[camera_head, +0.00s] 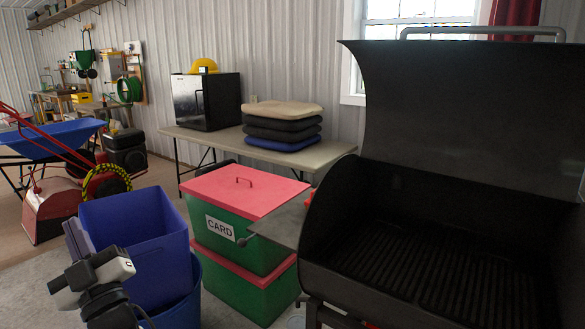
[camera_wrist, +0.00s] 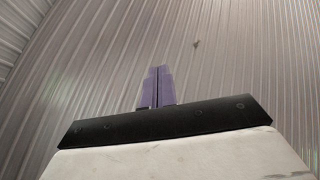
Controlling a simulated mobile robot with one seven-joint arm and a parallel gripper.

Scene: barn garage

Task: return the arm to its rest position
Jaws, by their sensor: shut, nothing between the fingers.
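My gripper shows in the wrist view (camera_wrist: 157,72) with its two purple fingers side by side, shut and empty. Behind the fingers there is only ribbed metal wall or ceiling. In the head view my arm is at the lower left, and the purple fingers of my gripper (camera_head: 75,236) point up in front of the left side of a blue bin (camera_head: 140,235). I cannot tell whether the fingers touch the bin. Most of the arm is out of view.
Stacked green boxes with red lids (camera_head: 245,190) stand right of the bin. An open black grill (camera_head: 440,230) fills the right side. A folding table (camera_head: 185,135) holds a black cabinet (camera_head: 207,102) and cushions (camera_head: 282,125). A red machine (camera_head: 55,205) stands left.

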